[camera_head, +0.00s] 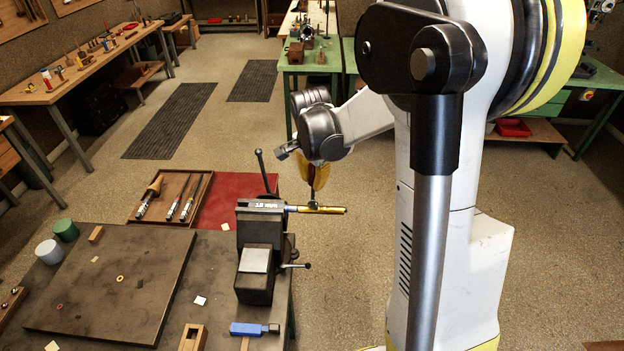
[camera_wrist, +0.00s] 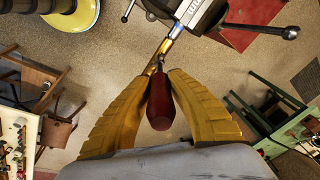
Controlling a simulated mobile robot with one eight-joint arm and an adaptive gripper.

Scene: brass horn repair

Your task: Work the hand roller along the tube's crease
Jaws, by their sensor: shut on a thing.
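The brass tube (camera_head: 330,210) is clamped in the black vise (camera_head: 260,235) and sticks out to the right past the bench edge. It also shows at the top of the wrist view (camera_wrist: 176,32). My gripper (camera_wrist: 161,82) has its yellow fingers shut around the dark red handle of the hand roller (camera_wrist: 160,108). In the head view my gripper (camera_head: 318,178) is just above the tube, pointing down. The roller's metal end is at or very near the tube; I cannot tell whether it touches. The crease is too small to make out.
A wooden tray (camera_head: 172,198) of hand tools and a red mat (camera_head: 236,198) lie behind the vise. The vise's upright lever (camera_head: 262,168) stands left of my gripper. Open floor lies right of the bench.

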